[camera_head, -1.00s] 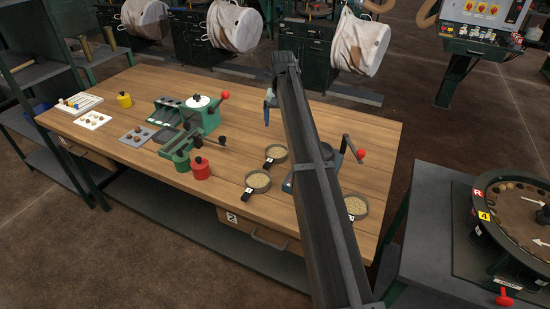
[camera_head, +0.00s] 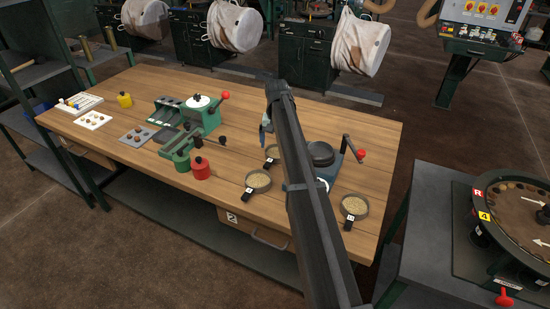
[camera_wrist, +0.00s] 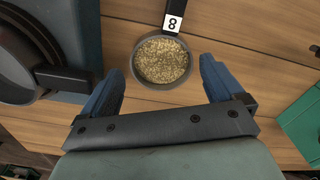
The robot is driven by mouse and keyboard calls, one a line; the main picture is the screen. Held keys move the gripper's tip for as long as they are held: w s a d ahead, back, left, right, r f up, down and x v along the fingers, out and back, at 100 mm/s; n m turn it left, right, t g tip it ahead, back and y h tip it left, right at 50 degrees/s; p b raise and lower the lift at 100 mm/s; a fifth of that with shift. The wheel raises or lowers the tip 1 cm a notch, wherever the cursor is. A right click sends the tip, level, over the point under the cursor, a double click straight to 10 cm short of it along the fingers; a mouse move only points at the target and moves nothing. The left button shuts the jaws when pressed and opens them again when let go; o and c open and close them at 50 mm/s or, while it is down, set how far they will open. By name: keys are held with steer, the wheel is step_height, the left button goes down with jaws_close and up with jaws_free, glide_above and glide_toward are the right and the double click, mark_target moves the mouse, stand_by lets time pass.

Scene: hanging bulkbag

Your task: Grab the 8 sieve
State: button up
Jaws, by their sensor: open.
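The 8 sieve (camera_wrist: 161,60) is a small dark round pan filled with tan grains. Its dark handle carries a white tag reading 8 (camera_wrist: 173,22), pointing away from my gripper in the wrist view. My gripper (camera_wrist: 162,68) is open and empty, with blue fingers on either side of the sieve's near part in that view; I see no contact. In the head view, a sieve (camera_head: 272,151) lies on the bench just below my blue fingers, partly beside my arm. Its tag is too small to read there, but it appears to be the same sieve.
Two other grain-filled sieves lie at the left (camera_head: 258,179) and right (camera_head: 355,206). A blue-based device with a black pan (camera_head: 320,153) and crank stands close by, partly behind my arm. A green machine (camera_head: 203,116) and red weight (camera_head: 201,170) stand left.

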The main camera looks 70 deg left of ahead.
mark_target(277, 150)
steer(key=shift+f, duration=2.35)
steer(key=shift+c, duration=0.4)
steer(key=c, duration=0.7)
steer(key=shift+r, duration=0.2)
